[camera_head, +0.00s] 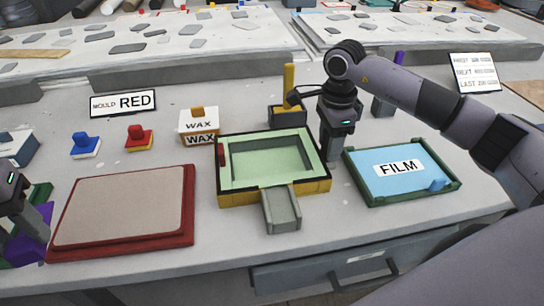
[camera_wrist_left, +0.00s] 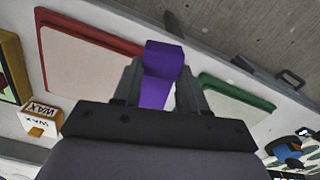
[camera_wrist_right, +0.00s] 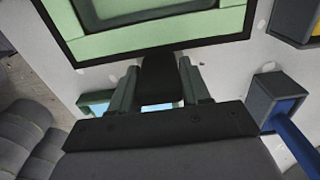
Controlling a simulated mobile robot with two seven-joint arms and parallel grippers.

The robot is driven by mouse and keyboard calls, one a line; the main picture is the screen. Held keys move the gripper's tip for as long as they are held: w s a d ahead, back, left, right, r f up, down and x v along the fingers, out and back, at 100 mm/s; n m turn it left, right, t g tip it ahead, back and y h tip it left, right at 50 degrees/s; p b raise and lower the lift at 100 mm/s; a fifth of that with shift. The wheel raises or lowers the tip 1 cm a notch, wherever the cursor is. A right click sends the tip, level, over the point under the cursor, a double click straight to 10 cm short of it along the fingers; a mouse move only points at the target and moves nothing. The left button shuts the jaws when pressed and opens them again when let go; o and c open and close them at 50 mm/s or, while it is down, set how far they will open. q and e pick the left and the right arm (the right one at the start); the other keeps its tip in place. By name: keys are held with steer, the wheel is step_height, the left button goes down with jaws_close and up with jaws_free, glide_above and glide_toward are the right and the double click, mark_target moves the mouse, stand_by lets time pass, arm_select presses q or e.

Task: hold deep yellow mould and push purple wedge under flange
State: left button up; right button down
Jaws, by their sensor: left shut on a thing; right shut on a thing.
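The deep yellow mould (camera_head: 317,187), with a dark rim and pale green inside, lies mid-table; its rim also shows in the right wrist view (camera_wrist_right: 150,48). My right gripper (camera_head: 332,155) is at its right edge, shut on a dark piece (camera_wrist_right: 160,80) that meets the mould's rim. Where this piece joins is partly hidden. My left gripper (camera_head: 18,212) is at the far left, well apart from the mould, shut on the purple wedge (camera_head: 32,246). In the left wrist view the wedge (camera_wrist_left: 163,60) sticks out beyond the fingers.
A red-edged panel (camera_head: 120,212) lies between my left gripper and the mould. A grey channel (camera_head: 281,208) juts from the mould's front. A green-framed FILM tray (camera_head: 400,170) lies right.

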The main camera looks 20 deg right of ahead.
stand_by(0.4)
steer(key=shift+c, duration=2.2)
jaws_free()
